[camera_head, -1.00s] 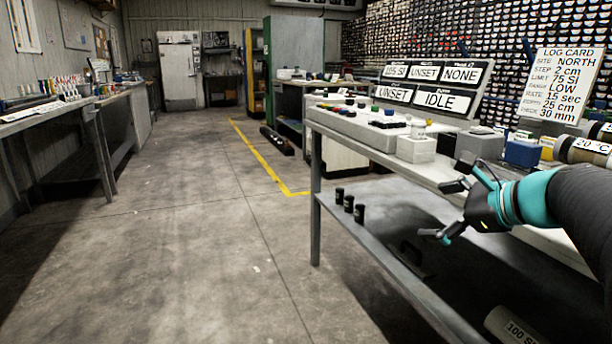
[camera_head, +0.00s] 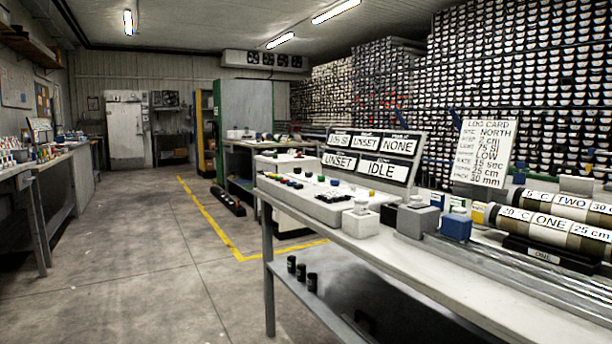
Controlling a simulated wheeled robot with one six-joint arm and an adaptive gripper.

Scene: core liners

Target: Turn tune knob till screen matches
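The screen panel (camera_head: 371,155) stands tilted at the back of the right-hand workbench. My gripper is out of the picture.
A white block (camera_head: 361,220), a grey block (camera_head: 417,219) and a blue block (camera_head: 456,227) stand right of the console. Labelled core tubes (camera_head: 548,232) lie at the right. Black canisters (camera_head: 301,272) stand on the lower shelf. The floor at left is clear.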

